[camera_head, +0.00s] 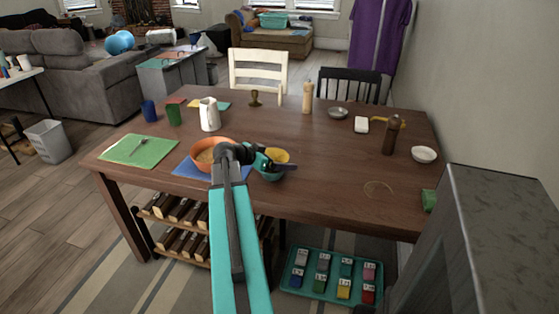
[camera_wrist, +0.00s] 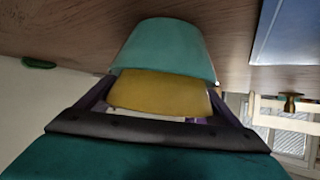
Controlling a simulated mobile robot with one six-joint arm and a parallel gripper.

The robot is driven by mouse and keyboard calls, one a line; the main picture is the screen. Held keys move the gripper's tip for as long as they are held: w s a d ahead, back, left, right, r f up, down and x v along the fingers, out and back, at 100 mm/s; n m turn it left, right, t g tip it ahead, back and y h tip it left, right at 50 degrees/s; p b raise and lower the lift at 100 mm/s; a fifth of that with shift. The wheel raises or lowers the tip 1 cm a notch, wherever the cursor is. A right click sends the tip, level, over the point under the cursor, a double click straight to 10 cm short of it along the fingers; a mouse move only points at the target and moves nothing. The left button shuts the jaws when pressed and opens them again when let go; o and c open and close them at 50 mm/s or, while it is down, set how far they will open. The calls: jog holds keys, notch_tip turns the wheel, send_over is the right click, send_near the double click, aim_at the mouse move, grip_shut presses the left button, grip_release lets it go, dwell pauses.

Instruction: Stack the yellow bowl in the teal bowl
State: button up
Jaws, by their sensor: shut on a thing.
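My gripper (camera_head: 275,163) is shut on the yellow bowl (camera_head: 278,155) at the near edge of the table. In the wrist view the yellow bowl (camera_wrist: 160,93) lies between my two fingers. The teal bowl (camera_head: 270,176) is directly under and around the yellow bowl in the head view, partly hidden by my gripper. In the wrist view the teal bowl (camera_wrist: 166,48) shows just beyond the yellow bowl, overlapping it. I cannot tell whether the yellow bowl rests on the teal bowl's inside or hangs just above it.
An orange bowl (camera_head: 213,146) stands close on the left, on a blue mat (camera_head: 184,168). A white pitcher (camera_head: 209,115), a pepper mill (camera_head: 391,135) and a white bowl (camera_head: 424,155) stand farther off.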

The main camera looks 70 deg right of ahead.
jog(key=shift+f, duration=0.2)
jog(key=o, duration=1.2)
jog(key=shift+r, duration=0.25)
jog(key=shift+r+p, duration=0.4)
jog(key=shift+p, duration=0.2)
jog(key=b+v, duration=0.1)
jog(key=v, duration=1.1)
jog(key=shift+f, duration=0.15)
